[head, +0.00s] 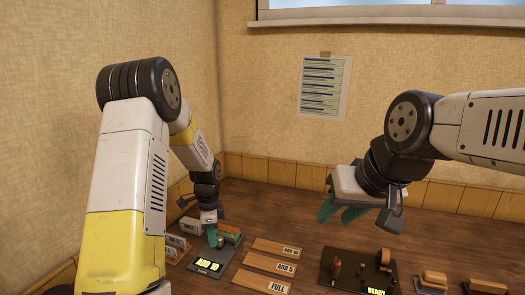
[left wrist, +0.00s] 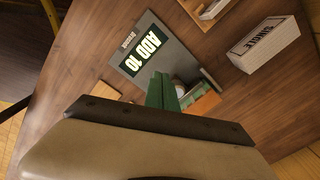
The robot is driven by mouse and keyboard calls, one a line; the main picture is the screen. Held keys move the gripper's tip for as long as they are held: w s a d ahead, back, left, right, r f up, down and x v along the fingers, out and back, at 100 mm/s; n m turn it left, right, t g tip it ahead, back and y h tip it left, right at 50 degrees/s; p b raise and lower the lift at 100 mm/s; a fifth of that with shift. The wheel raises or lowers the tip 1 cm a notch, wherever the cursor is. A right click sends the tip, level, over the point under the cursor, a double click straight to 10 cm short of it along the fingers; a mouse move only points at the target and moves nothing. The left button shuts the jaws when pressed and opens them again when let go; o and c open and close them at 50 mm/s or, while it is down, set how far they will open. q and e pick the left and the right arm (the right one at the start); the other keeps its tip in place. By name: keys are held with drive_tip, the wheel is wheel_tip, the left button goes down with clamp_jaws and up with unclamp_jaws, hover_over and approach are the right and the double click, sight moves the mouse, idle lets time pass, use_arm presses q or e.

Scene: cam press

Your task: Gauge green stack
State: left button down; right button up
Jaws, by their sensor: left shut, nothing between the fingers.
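A dark gauge plate (head: 205,263) lies on the table at the left, with a lit display reading ADD 10 (head: 208,265); the display also shows in the left wrist view (left wrist: 146,50). A green and orange stack (head: 230,234) sits at the plate's far end, partly hidden by my fingers in the left wrist view (left wrist: 205,104). A small grey round part (head: 220,242) is beside it. My left gripper (head: 212,237) is shut and empty, pointing down just beside the stack; contact cannot be told. My right gripper (head: 340,213) is open and empty, raised above the table.
Wooden plaques read ADD 10 (head: 278,247), ADD 5 (head: 270,264) and FULL (head: 262,281). A black board (head: 340,280) with READY lit stands below the right gripper. White labelled holders (head: 176,242) stand at left; one reads SINGLE (left wrist: 264,46). Brown blocks (head: 434,280) lie at right.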

use_arm(q)
drive_tip(key=shift+r, duration=2.3)
